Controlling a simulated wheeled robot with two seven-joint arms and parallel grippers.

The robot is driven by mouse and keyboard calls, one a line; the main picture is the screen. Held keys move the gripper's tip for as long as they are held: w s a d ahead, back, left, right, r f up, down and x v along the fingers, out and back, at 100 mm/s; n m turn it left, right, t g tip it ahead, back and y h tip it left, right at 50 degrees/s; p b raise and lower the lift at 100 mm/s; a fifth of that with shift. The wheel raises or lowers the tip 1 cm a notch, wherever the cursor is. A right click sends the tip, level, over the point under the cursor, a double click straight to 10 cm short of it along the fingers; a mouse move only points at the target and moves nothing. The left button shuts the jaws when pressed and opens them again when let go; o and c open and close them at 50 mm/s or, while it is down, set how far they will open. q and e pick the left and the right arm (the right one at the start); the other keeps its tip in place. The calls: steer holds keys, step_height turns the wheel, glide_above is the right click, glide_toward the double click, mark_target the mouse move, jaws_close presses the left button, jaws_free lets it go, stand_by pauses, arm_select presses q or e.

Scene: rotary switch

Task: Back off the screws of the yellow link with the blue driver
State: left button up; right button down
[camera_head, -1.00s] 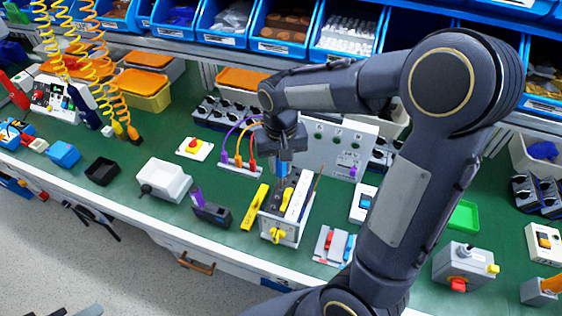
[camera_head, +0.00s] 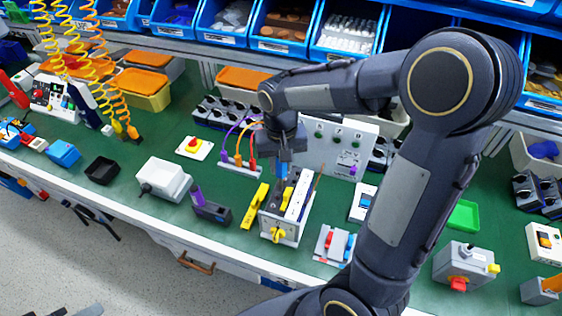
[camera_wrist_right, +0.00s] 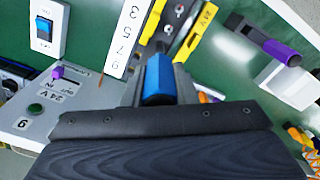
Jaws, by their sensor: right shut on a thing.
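My right gripper (camera_head: 286,158) is shut on the blue driver (camera_head: 282,171), above the grey switch box (camera_head: 282,226). The driver's blue handle also shows in the right wrist view (camera_wrist_right: 158,80). The driver points down at the box top; whether its tip touches a screw is hidden. The yellow link (camera_head: 287,197) is on the box top, just below the driver; part of it also shows in the right wrist view (camera_wrist_right: 152,22). My left gripper is not in view.
A loose yellow bar (camera_head: 255,206) lies just left of the box. A dark block with a purple part (camera_head: 211,211) is further left. A grey panel (camera_head: 325,145) stands behind. A plate with red and blue parts (camera_head: 334,245) lies to the right.

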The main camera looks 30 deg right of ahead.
steer(key=shift+f, duration=0.15)
steer(key=n, duration=0.4)
steer(key=shift+n, duration=0.4)
stand_by(0.8)
